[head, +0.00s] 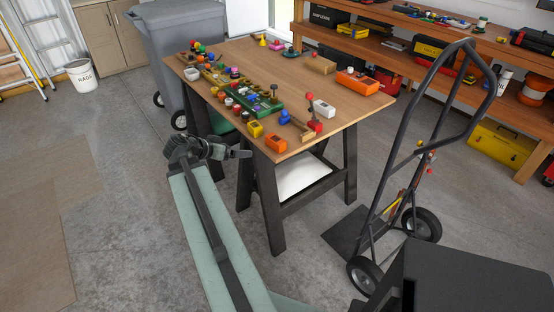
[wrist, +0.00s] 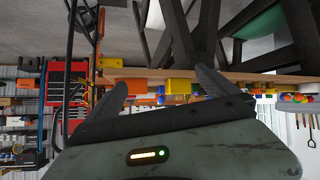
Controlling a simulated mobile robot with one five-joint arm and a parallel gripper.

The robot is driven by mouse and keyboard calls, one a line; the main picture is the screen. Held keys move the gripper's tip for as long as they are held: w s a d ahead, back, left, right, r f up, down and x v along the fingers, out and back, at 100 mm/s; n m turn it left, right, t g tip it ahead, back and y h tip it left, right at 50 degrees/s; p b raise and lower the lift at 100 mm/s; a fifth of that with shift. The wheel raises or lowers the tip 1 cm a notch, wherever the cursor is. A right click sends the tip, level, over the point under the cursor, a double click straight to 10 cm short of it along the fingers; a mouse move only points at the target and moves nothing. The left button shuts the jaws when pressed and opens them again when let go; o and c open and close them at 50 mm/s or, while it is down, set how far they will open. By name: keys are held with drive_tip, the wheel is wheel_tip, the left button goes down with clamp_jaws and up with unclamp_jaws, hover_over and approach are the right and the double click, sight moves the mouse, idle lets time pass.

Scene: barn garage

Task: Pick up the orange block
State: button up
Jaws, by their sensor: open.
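An orange block (head: 275,142) sits on the near corner of the wooden table (head: 240,60), close to the edge. A larger orange thing (head: 357,82) lies farther back at the right side of the tabletop. My gripper (head: 246,154) is open and empty, in front of and to the left of the near corner, apart from the block. In the wrist view, which looks upside down, the open fingers (wrist: 160,77) frame the table edge. An orange block (wrist: 137,86) and a yellow block (wrist: 179,86) show between them.
A yellow block (head: 255,129) stands beside the near orange block. A green tray (head: 262,110) lies behind. A hand truck (head: 405,190) stands right.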

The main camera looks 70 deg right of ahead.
sight(281, 139)
drive_tip(key=s+d+m+g, duration=0.1)
drive_tip(key=s+d, duration=0.1)
drive_tip(key=s, duration=0.1)
drive_tip(key=s+d+r+m+h+b, duration=0.1)
drive_tip(key=s+d, duration=0.2)
drive_tip(key=s+d+m+g, duration=0.1)
drive_tip(key=s+d, duration=0.1)
drive_tip(key=s, duration=0.1)
drive_tip(key=shift+s+d+r+m+g+h, duration=0.2)
drive_tip(key=shift+s+m+g+h, duration=0.1)
drive_tip(key=shift+s+m, duration=0.1)
drive_tip(key=b+x, duration=0.3)
drive_tip(key=x, duration=0.4)
drive_tip(key=shift+s+d+f, duration=0.2)
drive_tip(key=shift+s+d, duration=0.05)
drive_tip(key=shift+s, duration=0.05)
drive_tip(key=shift+r, duration=0.1)
drive_tip(key=c, duration=1.5)
